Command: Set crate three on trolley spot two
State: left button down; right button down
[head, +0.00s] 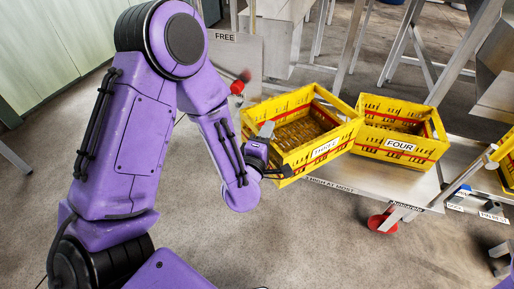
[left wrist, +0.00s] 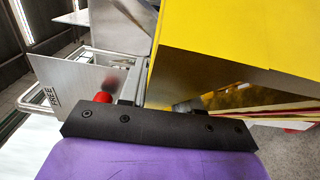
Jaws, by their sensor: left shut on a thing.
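Crate three (head: 297,160), a yellow slatted crate with a red stripe and a "THREE" label, is in the middle of the head view. My left gripper (head: 262,152) is shut on its near left side. The crate's yellow wall (left wrist: 235,38) fills the right of the left wrist view. Crate three is turned at an angle and hangs partly past the left end of the grey trolley (head: 392,180). I cannot tell whether its base touches the trolley. Crate four (head: 432,149) sits on the trolley just right of it. Spot markings under crate three are hidden. My right gripper is not in view.
A grey panel labelled "FREE" (head: 224,37) stands behind my left arm, with a red knob (head: 237,87) near it. A red trolley wheel (head: 382,223) is below the deck. Metal stands fill the back. Another yellow crate (head: 508,160) is at the right edge. Front floor is clear.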

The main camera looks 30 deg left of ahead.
pick_arm(q)
jog(key=a+f, duration=0.1)
jog(key=f, duration=0.1)
jog(key=w+a+f+b, duration=0.1)
jog(key=a+f, duration=0.1)
jog(key=a+f+b, duration=0.1)
jog(key=a+f, duration=0.1)
jog(key=shift+w, duration=0.4)
jog(key=shift+w+a+f+b, duration=0.15)
jog(key=shift+f+b, duration=0.8)
jog(key=shift+f, duration=0.8)
jog(key=c, duration=0.8)
grip_release()
